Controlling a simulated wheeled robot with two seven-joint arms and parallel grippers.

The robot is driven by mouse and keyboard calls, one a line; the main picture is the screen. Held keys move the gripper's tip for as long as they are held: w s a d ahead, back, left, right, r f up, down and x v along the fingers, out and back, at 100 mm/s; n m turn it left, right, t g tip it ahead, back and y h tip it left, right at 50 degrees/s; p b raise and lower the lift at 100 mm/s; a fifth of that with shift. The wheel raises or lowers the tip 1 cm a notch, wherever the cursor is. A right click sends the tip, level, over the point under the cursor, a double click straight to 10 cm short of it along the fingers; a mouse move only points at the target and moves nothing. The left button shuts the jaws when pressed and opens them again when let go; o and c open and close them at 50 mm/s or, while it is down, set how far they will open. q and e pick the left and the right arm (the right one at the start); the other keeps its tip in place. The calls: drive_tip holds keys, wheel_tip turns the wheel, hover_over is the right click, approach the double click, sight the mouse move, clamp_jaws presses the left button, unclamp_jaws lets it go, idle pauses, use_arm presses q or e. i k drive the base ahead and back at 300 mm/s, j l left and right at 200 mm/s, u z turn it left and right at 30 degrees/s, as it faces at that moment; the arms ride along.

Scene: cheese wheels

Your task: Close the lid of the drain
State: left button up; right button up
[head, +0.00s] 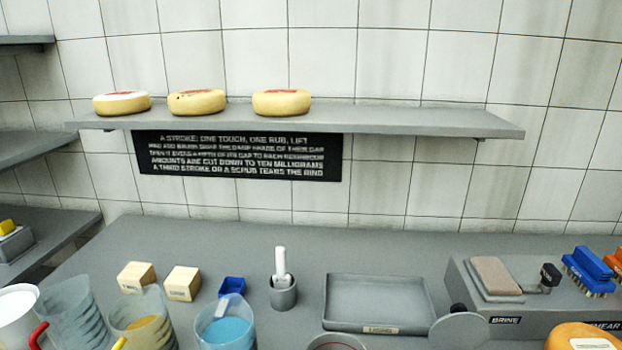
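A round grey disc (458,331) with a dark knob at its top stands near the bottom edge, right of the tray. It looks like a lid, but I cannot tell for sure that it is the drain's. A round rim (336,343) shows at the bottom edge to its left, mostly cut off; I cannot tell whether it is the drain. Neither of my grippers is in view.
A shallow grey tray (377,325) lies behind the rim. A grey block (520,308) marked BRINE carries a brown pad (495,276) and blue brushes (588,270). Jugs (226,330) and wooden blocks (182,283) stand left. A shelf (400,117) holds cheeses.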

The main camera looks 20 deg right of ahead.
sight(461, 329)
drive_tip(key=z, duration=1.55)
drive_tip(key=k+j+z, duration=0.1)
drive_tip(key=z, duration=0.25)
drive_tip(key=k, duration=0.1)
